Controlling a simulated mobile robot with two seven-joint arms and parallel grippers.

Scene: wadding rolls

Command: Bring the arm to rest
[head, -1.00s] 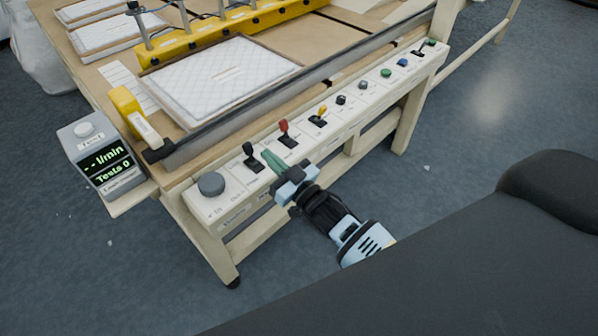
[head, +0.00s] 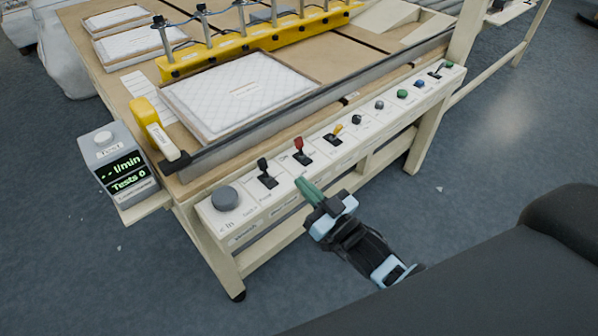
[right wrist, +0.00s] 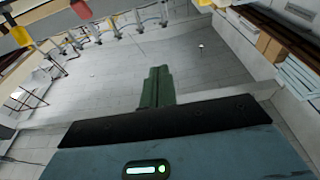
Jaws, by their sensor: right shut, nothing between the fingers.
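My right gripper (head: 308,188) is shut and empty, its green fingers together. In the head view it is in front of the white control panel (head: 262,203), near the black lever (head: 266,174) and the red-topped lever (head: 299,148). I cannot tell whether the fingertips touch the panel. In the right wrist view the shut fingers (right wrist: 157,86) point out over open floor, with nothing between them. My left gripper is not in view.
A wooden bench carries a white quilted pad (head: 240,92) and a yellow bar (head: 262,42) with metal posts. A meter (head: 118,168) stands at the left corner beside a yellow handle (head: 150,118). Blue-grey floor (head: 470,160) is clear at the right.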

